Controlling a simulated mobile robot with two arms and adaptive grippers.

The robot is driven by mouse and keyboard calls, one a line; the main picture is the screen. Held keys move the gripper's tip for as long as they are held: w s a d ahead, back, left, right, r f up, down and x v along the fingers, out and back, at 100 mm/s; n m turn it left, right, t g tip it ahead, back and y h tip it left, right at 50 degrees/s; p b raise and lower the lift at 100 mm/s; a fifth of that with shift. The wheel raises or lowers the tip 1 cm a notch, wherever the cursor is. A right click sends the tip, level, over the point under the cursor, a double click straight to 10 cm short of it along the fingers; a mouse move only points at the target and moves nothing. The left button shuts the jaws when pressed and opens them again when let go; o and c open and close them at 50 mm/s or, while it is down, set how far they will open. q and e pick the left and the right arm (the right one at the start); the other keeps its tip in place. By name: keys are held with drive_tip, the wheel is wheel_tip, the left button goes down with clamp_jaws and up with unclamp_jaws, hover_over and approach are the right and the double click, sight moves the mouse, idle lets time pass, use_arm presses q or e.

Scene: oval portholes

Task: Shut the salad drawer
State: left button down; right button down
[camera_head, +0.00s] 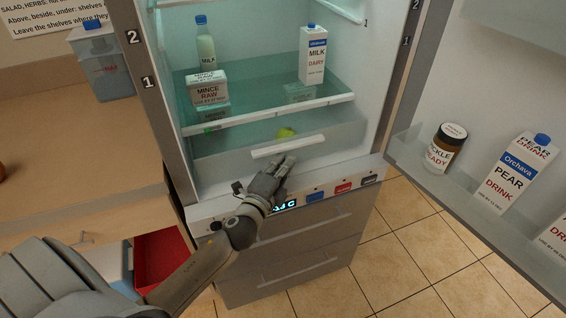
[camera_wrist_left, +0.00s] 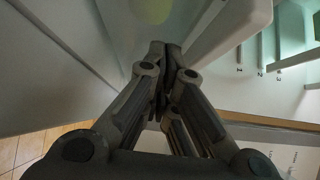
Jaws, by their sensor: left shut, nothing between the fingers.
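The salad drawer (camera_head: 333,137) is a clear, pale bin low in the fridge, under the glass shelf, with a white bar handle (camera_head: 288,146) on its front. A round green item (camera_head: 285,132) lies in it and shows as a blurred green patch in the left wrist view (camera_wrist_left: 152,9). How far out the drawer stands is hard to tell. My left gripper (camera_head: 288,164) is shut and empty, just below the handle and close to the drawer front; contact cannot be told. Its closed fingertips fill the middle of the left wrist view (camera_wrist_left: 165,50). My right gripper is out of view.
The fridge door (camera_head: 420,160) stands open at right with a pickle jar (camera_head: 445,148) and juice carton (camera_head: 520,172). A red bin (camera_head: 160,258) stands lower left.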

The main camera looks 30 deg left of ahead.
use_arm(q)
drive_tip(key=w+a, duration=0.6)
drive_tip(key=a, duration=0.1)
drive_tip(key=shift+f, duration=0.1)
drive_tip(key=shift+w+a, duration=0.15)
drive_tip(key=shift+a, duration=0.05)
drive_tip(key=shift+r, duration=0.3)
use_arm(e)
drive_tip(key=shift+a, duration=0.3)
use_arm(q)
drive_tip(key=shift+a, duration=0.1)
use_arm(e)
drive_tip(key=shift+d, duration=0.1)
